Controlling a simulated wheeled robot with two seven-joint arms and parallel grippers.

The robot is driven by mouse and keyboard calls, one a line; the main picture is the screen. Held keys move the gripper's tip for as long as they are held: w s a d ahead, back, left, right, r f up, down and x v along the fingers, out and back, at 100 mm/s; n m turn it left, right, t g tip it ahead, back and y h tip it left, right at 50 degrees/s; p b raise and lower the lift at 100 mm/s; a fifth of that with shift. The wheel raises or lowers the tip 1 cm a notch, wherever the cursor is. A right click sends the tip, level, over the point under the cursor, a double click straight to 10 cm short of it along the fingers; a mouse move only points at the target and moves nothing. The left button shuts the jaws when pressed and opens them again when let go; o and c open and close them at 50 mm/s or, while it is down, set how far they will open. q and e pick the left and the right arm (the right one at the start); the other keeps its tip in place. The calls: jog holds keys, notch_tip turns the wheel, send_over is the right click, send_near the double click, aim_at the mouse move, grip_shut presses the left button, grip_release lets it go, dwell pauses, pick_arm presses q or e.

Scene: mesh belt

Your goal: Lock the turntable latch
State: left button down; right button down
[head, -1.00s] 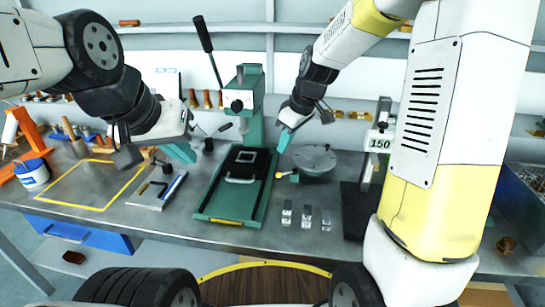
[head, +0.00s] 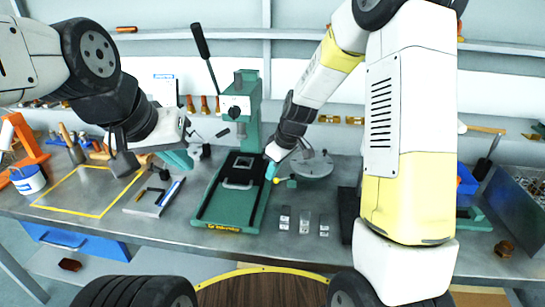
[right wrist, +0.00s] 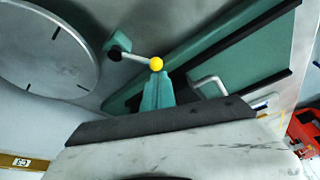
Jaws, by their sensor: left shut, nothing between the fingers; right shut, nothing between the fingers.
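The turntable is a round grey disc (head: 315,166) on the bench. In the right wrist view the yellow knob (right wrist: 156,64) is just beyond my fingertips, and the lever runs left to a green block (right wrist: 117,42) beside the disc (right wrist: 45,45). My right gripper (head: 271,170) is shut and empty, close to the knob; I cannot tell whether it touches. My left gripper (head: 180,159) is shut and empty, left of the green press.
The green press (head: 237,120) and its base (head: 232,212) stand just left of the latch. Small metal blocks (head: 304,222) lie in front of the turntable. A yellow-framed area (head: 85,190) and a small tray (head: 152,198) are farther left.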

jog(key=shift+s+d+n, duration=0.1)
jog(key=shift+s+n, duration=0.35)
jog(key=shift+n, duration=0.35)
dwell(0.4)
jog(key=s+n, duration=0.1)
jog(key=d+n+g, duration=0.1)
jog(key=n, duration=0.1)
jog(key=shift+s+g+y, duration=0.3)
jog(key=shift+s, duration=0.05)
jog(key=n, duration=0.1)
jog(key=s+n, duration=0.1)
jog(key=n, duration=0.1)
jog(key=shift+s+d+g, duration=0.1)
jog(key=shift+d+g, duration=0.3)
jog(key=n, duration=0.1)
jog(key=s+d+n+g, duration=0.1)
jog(key=n, duration=0.1)
jog(key=shift+d, duration=0.15)
jog(key=shift+s, duration=0.15)
jog(key=shift+s, duration=0.65)
jog(key=v, duration=0.7)
jog(key=shift+d+r, duration=0.2)
jog(key=shift+r, duration=0.1)
